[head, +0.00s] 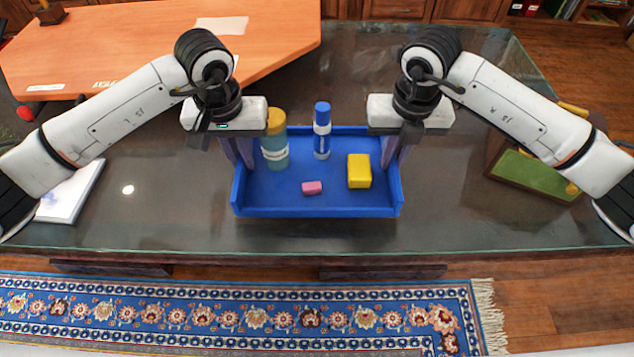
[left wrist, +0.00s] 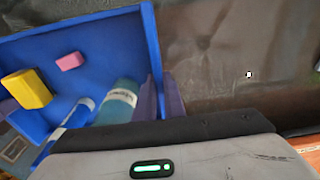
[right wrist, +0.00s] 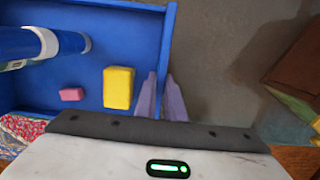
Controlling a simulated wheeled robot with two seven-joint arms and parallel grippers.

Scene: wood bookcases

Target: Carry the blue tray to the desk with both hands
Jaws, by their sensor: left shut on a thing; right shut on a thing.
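The blue tray (head: 270,207) is at the middle of the head view, over the dark glass-topped desk (head: 440,215). In it are a teal bottle with a yellow cap (head: 275,150), a blue and white marker-like tube (head: 322,135), a pink block (head: 312,188) and a yellow block (head: 359,171). My left gripper (head: 237,152) is shut on the tray's left wall, and the wall shows between its fingers in the left wrist view (left wrist: 158,100). My right gripper (head: 391,152) is shut on the right wall, also seen in the right wrist view (right wrist: 160,97). Whether the tray touches the glass is unclear.
An orange wood tabletop (head: 150,50) with papers lies at the back left. A white book or pad (head: 72,193) lies on the glass at left, and a green-topped item (head: 532,172) at right. A patterned rug (head: 240,312) lies on the floor in front.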

